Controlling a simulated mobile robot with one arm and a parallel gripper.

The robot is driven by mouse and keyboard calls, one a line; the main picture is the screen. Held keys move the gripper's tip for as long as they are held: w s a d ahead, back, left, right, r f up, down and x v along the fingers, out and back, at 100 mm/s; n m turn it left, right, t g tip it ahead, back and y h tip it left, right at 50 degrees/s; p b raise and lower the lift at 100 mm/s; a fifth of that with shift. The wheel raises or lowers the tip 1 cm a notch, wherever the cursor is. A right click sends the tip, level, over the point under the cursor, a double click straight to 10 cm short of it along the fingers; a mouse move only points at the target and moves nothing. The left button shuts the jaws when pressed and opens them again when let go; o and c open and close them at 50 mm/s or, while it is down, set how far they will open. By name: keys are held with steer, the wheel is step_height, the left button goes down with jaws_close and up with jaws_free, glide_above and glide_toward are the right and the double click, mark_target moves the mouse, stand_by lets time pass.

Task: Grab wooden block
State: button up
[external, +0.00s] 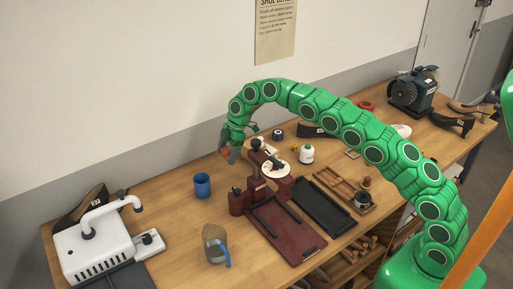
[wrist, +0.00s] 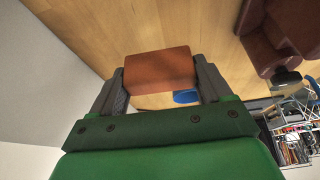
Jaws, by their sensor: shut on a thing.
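The wooden block (wrist: 159,70) is reddish brown and sits between the two grey fingers of my gripper (wrist: 160,80) in the wrist view. The fingers press on its left and right sides. In the external view my gripper (external: 228,152) is above the back part of the workbench, behind the dark red stand. Only a small reddish part of the block shows there, and the fingers partly hide it. The block appears held above the bench top; the exact gap is hard to tell.
The workbench (external: 175,212) holds a blue cup (external: 202,186), a jug with a blue handle (external: 214,243), a white machine (external: 95,250) and a dark red stand (external: 258,160) with a tray (external: 285,230). A bench grinder (external: 414,92) stands far right. Bare wood surrounds the blue cup.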

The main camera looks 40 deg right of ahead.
steer(key=s+d+r, duration=0.3)
steer(key=s+r, duration=0.1)
steer(key=s, duration=0.4)
steer(key=shift+s+d, duration=0.2)
steer(key=shift+d, duration=0.05)
